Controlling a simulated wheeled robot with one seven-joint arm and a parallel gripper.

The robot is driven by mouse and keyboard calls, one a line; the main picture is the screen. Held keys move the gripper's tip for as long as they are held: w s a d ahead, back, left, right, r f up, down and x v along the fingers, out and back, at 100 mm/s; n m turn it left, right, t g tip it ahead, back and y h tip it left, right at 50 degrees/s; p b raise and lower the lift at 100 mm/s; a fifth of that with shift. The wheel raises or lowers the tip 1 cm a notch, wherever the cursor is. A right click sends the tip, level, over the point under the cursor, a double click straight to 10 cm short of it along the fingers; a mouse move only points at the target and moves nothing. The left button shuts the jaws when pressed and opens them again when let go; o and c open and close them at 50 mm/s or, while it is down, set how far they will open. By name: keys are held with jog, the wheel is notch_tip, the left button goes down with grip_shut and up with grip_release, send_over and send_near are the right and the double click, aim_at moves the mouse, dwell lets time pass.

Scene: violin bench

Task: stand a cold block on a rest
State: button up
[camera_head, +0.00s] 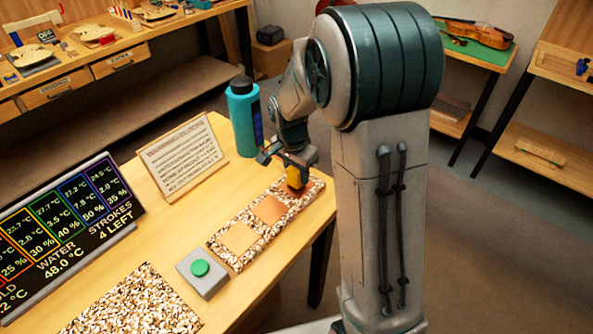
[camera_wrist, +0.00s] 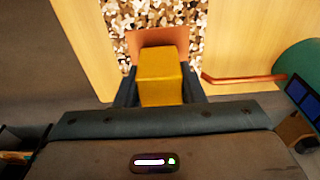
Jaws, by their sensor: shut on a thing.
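A small yellow block (camera_head: 293,178) is held between the fingers of my gripper (camera_head: 288,161), which is shut on it. In the wrist view the block (camera_wrist: 160,75) sits squarely between the two dark fingers (camera_wrist: 160,92). It is over the far copper-coloured square (camera_head: 309,190) of a speckled strip (camera_head: 221,252). That square shows around the block's far end in the wrist view (camera_wrist: 138,40). I cannot tell whether the block touches it. The middle copper square (camera_head: 271,209) and the paler near square (camera_head: 239,237) are bare.
A teal bottle (camera_head: 244,118) and a printed sign (camera_head: 182,156) stand behind the strip. A grey box with a green button (camera_head: 200,268) is at its near end. A dark readout board (camera_head: 70,235) and a speckled mat (camera_head: 133,303) are at left. The strip lies near the table's right edge.

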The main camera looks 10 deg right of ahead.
aim_at(292, 171)
jog(key=shift+f+b, duration=0.5)
jog(key=shift+f, duration=0.05)
jog(key=o, duration=1)
jog(key=shift+r, duration=0.1)
jog(key=shift+o, duration=0.2)
jog(key=shift+r, duration=0.1)
notch_tip(292, 171, up, 14)
jog(key=s+a, duration=0.1)
jog(key=shift+a+f, duration=0.2)
jog(key=shift+f, duration=0.05)
